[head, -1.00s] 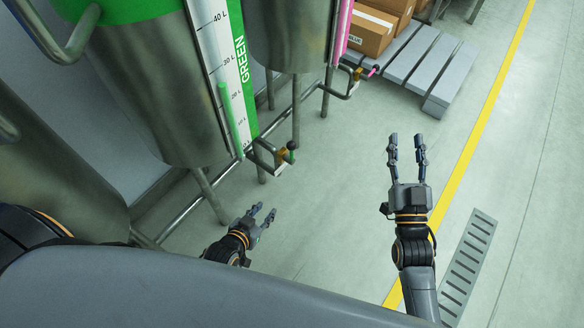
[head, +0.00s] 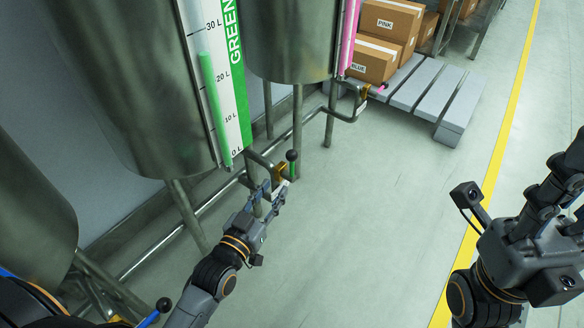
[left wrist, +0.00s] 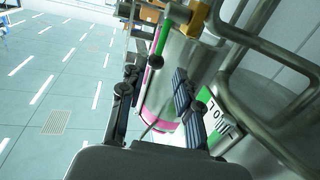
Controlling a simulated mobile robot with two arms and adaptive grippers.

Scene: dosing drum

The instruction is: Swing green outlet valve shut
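The green drum's outlet valve (head: 282,171) sits on a pipe below the drum. Its green lever (head: 292,170) ends in a black ball knob (head: 292,155), uppermost in the head view. In the left wrist view the green lever (left wrist: 163,38) and knob (left wrist: 156,61) show above the space between my fingers. My left gripper (head: 268,196) is open and empty, just below the valve in the head view; its two fingers (left wrist: 155,92) are spread, apart from the knob. My right gripper (head: 556,182) is at the right edge, its fingers apparently apart, far from the valve.
The green drum's level gauge (head: 222,105) is above the valve. Pipes and legs (head: 187,215) stand behind my left gripper. A blue lever (head: 150,319) shows at the lower left. A pallet (head: 462,105) with boxes (head: 372,62) stands at the back. The floor (head: 380,210) between my arms is clear.

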